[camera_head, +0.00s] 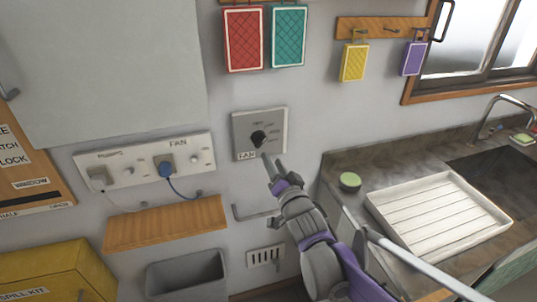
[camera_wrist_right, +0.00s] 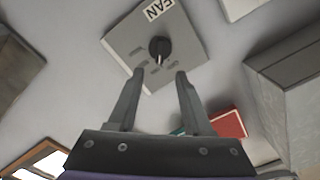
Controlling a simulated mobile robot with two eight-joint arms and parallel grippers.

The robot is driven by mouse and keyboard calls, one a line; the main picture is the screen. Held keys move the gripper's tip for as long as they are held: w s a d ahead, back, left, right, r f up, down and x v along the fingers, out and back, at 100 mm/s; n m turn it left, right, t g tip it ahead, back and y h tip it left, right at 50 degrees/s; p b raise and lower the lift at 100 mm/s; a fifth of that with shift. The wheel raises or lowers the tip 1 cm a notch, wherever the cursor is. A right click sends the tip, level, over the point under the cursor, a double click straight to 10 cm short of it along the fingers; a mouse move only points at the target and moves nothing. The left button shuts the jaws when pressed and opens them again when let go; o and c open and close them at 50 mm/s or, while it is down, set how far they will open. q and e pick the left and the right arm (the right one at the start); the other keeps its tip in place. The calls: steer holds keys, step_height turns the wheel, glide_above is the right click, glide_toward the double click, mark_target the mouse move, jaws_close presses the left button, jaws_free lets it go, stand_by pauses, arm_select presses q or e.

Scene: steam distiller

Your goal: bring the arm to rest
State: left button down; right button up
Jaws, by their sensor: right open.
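My right gripper (camera_head: 272,164) is in front of the wall, just below the grey fan switch plate (camera_head: 242,125) with its black knob (camera_head: 258,138). In the right wrist view my right gripper (camera_wrist_right: 158,84) has its two fingers apart with nothing between them. The black knob (camera_wrist_right: 159,46) shows beyond the fingertips, apart from them, on the plate (camera_wrist_right: 190,50) labelled FAN. My right arm (camera_head: 315,240) reaches up from the bottom of the head view. My left gripper is not in view.
A socket panel (camera_head: 140,160) with a blue plug (camera_head: 164,166) is left of the switch, above a wooden shelf (camera_head: 165,223). A counter with a white ribbed tray (camera_head: 438,215) and a green round item (camera_head: 350,181) lies right of my arm. A bent rail (camera_head: 250,216) sits beside it.

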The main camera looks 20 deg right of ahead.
steer(key=shift+s, duration=0.85)
steer(key=s+f+n+g+p, duration=0.1)
steer(key=s+f+g, duration=0.3)
steer(key=s, duration=0.5)
steer(key=s+f+n+g+p, duration=0.1)
steer(key=s+f+n+g, duration=0.3)
steer(key=s+f, duration=0.3)
steer(key=s+f+n+g+p, duration=0.1)
steer(key=s+f+g, duration=0.3)
steer(key=s, duration=0.8)
step_height(320, 180, down, 2)
steer(key=shift+f+n+g+h, duration=0.25)
steer(key=shift+n+g+h, duration=0.05)
steer(key=shift+n, duration=0.5)
steer(key=shift+d, duration=0.1)
